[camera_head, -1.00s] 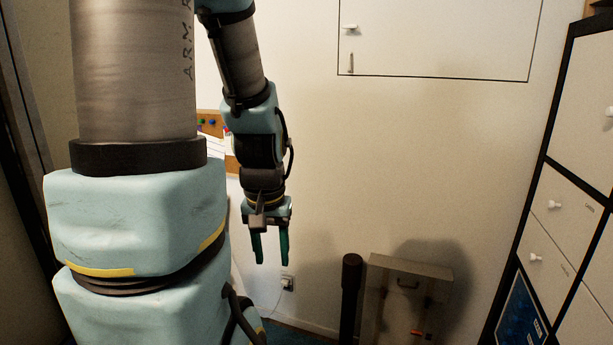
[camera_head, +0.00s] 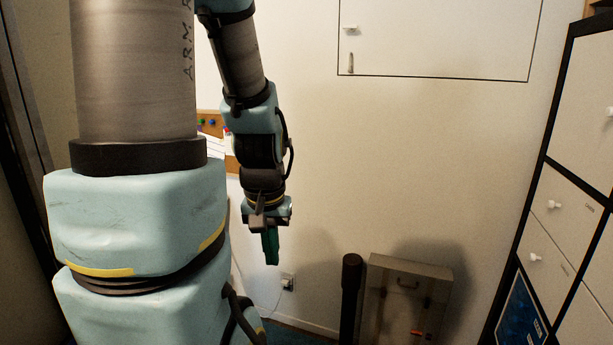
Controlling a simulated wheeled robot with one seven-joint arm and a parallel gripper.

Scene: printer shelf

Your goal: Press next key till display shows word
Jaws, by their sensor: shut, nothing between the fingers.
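My gripper (camera_head: 271,259) hangs fingers down in front of the pale wall, left of the picture's middle. Its green fingers are together, with nothing between them. No printer, display or key shows in this view. My own arm covers much of the left side and hides what lies behind it.
A corkboard with coloured pins (camera_head: 208,122) shows partly behind my arm. A wall socket (camera_head: 288,282) is below right of my gripper. A dark post (camera_head: 351,298) and a case (camera_head: 410,300) stand by the wall. Drawers (camera_head: 565,205) line the right.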

